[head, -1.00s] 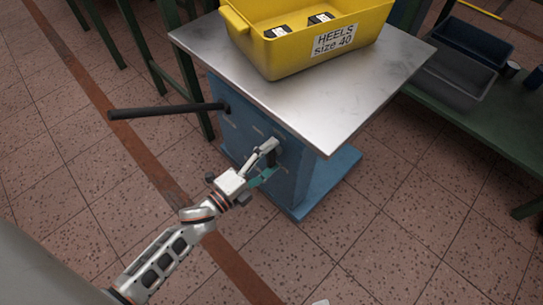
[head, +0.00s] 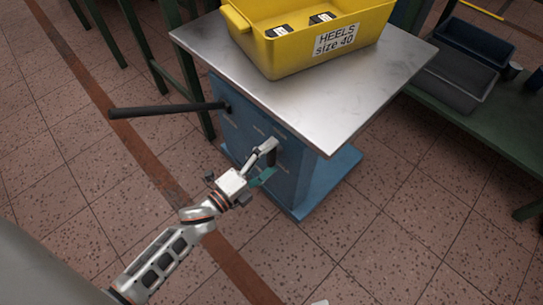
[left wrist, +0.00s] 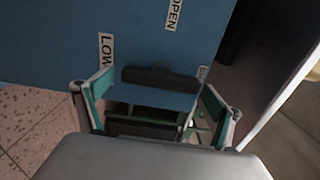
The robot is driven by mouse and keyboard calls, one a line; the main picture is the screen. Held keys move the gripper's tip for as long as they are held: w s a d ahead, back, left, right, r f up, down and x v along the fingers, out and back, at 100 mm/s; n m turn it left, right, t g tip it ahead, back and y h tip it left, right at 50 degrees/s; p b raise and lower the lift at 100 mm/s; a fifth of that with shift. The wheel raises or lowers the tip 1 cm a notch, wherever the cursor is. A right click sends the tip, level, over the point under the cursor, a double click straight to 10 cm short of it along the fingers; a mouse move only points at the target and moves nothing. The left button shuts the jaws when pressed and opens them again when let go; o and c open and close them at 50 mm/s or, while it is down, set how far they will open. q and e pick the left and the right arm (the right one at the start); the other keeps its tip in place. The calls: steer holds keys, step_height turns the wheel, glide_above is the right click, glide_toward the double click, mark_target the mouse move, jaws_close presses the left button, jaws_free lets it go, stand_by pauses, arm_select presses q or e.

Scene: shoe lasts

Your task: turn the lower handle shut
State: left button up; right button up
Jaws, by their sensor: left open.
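The lower handle (head: 271,157) is a short dark bar on the front of the blue cabinet, below the steel top. In the left wrist view the dark handle (left wrist: 158,77) lies across between the fingertips, near the labels reading LOW and OPEN. My left gripper (head: 267,162) is open, with one finger to each side of the handle; it fills the lower part of the left wrist view (left wrist: 158,92). I cannot tell whether a finger touches the handle. The gripper partly hides the handle and cabinet front.
A long dark lever (head: 165,110) sticks out left from the cabinet (head: 296,180), above my left arm. A yellow bin (head: 300,45) labelled HEELS size 40 stands on the steel top (head: 370,95). The tiled floor in front is clear.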

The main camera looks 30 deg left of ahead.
arm_select(q)
steer(key=shift+s, duration=0.1)
steer(key=v, duration=1.1)
steer(key=shift+s+a, duration=0.15)
steer(key=shift+s, duration=0.25)
steer(key=shift+r, duration=0.1)
